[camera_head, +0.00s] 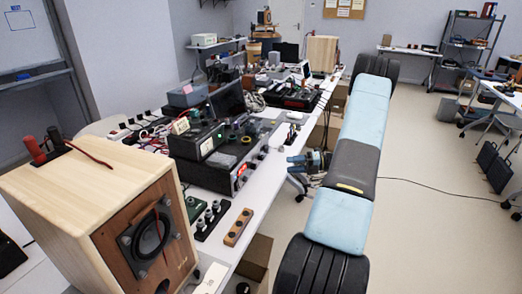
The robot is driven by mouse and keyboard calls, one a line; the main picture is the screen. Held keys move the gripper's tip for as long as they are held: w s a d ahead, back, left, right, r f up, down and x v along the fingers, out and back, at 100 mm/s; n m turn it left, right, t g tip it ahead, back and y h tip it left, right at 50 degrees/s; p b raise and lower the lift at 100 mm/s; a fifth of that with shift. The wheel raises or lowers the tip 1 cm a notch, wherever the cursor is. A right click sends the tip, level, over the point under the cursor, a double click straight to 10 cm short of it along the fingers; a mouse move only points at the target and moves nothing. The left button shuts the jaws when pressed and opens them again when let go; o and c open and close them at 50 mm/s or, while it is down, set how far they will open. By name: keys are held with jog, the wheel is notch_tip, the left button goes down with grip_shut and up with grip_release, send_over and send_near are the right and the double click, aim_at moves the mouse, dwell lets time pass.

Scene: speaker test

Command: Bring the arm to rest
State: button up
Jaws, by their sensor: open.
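My arm (338,215), light blue and dark grey with black ridged joints, stretches along the right side of the long white workbench. My gripper (292,163) shows small at the bench's right edge, left of the arm's middle, with its fingers toward the bench. It is open, and I see nothing between its fingers. Part of the gripper is hidden behind the arm.
A wooden speaker (68,192) with red and black terminals on top stands at the near left. Electronic instruments (222,165), a small wooden block with knobs (238,227) and cables crowd the bench (262,198). A cardboard box (255,257) is below. Floor (420,225) at right is mostly clear.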

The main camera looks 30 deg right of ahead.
jog(key=s+a+r+n+g+h, duration=0.3)
jog(key=a+r+n+g, duration=0.1)
jog(key=a+r+n, duration=0.6)
jog(key=s+a+r+n+g+h, duration=0.35)
jog(key=a+r+n, duration=0.45)
jog(key=a+r, duration=0.4)
jog(key=s+a+r+n+t+h, duration=0.2)
jog(key=s+a+r+n+h, duration=0.2)
jog(key=s+r+n, duration=0.3)
jog(key=s+a+r+n+t+h, duration=0.2)
jog(key=s+a+r+n+h, duration=0.2)
jog(key=s+n, duration=1)
notch_tip(320, 180, up, 3)
jog(key=shift+s+a+f+t, duration=0.15)
jog(key=shift+a+t, duration=0.2)
jog(key=shift+a, duration=0.55)
